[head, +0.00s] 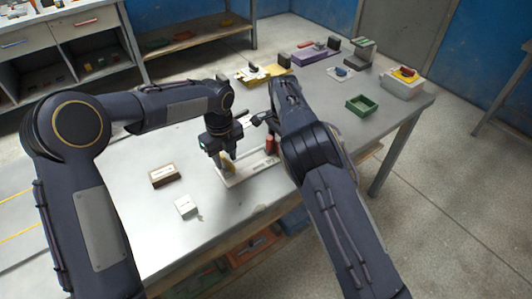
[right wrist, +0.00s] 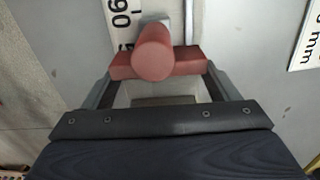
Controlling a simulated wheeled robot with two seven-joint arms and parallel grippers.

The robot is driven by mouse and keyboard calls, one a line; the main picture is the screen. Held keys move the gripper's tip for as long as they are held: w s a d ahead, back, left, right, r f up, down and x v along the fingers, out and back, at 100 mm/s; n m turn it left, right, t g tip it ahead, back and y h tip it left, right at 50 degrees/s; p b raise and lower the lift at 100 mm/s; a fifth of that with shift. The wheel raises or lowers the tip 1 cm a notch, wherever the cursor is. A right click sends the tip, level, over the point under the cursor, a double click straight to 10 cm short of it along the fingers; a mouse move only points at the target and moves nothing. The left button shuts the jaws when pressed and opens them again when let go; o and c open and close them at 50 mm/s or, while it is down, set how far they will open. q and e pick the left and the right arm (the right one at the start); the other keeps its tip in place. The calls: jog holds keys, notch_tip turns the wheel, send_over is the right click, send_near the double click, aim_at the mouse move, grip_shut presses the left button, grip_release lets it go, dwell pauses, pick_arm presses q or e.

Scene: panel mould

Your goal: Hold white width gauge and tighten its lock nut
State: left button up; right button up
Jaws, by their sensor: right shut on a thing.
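The white width gauge (head: 262,167) lies on the grey table below my two hands. In the right wrist view its white scale (right wrist: 119,18) shows printed numbers. A red T-shaped piece (right wrist: 153,55), seemingly the lock nut's handle, sits beside the scale, and its bar lies between the fingers of my right gripper (right wrist: 158,72), which is shut on it. Red also shows upright at the gauge in the head view (head: 270,144). My left gripper (head: 228,160) points down at the gauge's left end, by a yellow-orange part; its fingertips are too small to judge.
A brown labelled block (head: 164,176) and a small white block (head: 186,207) lie left of the gauge. A green tray (head: 361,105), a yellow tray (head: 254,78) and a purple tray (head: 307,56) stand farther back. The front right tabletop is partly hidden by my right arm.

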pick_arm(q)
jog(key=shift+r, duration=0.1)
notch_tip(320, 180, up, 12)
dwell(0.4)
dwell(0.3)
pick_arm(e)
jog(key=o, duration=1.2)
jog(key=shift+r, duration=0.1)
